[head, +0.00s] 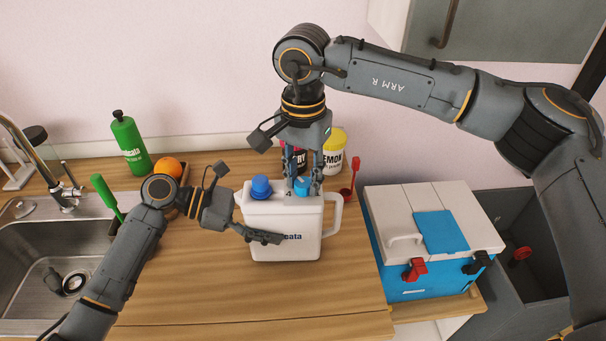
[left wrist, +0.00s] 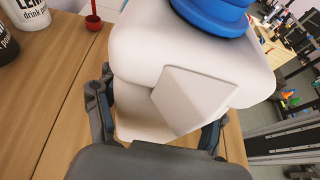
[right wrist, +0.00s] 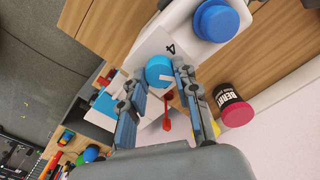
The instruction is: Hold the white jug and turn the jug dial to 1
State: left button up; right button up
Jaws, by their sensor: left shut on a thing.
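The white jug (head: 285,220) stands upright on the wooden counter, with a large blue cap (head: 261,187) and a smaller blue dial (head: 302,186) on top. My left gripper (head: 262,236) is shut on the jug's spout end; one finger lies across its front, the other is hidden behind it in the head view. The left wrist view shows fingers on both sides of the jug (left wrist: 150,50). My right gripper (right wrist: 160,82) points down, its open fingers either side of the dial (right wrist: 160,71). A "4" is printed beside the dial, whose white mark points away from it.
A blue-and-white cooler box (head: 400,235) is to the right. A sink (head: 30,255), green bottle (head: 129,145) and orange (head: 167,167) are left. The front counter is clear.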

grip_shut()
jog(key=m, duration=0.5)
jog(key=shift+a+m, duration=0.1)
jog(key=shift+m, duration=0.3)
pick_arm(q)
jog(key=shift+s+d, duration=0.1)
pick_arm(e)
jog(key=m, duration=1.5)
pick_arm(q)
jog(key=shift+d, duration=0.1)
pick_arm(e)
jog(key=m, duration=0.7)
pick_arm(q)
jog(key=shift+s, duration=0.1)
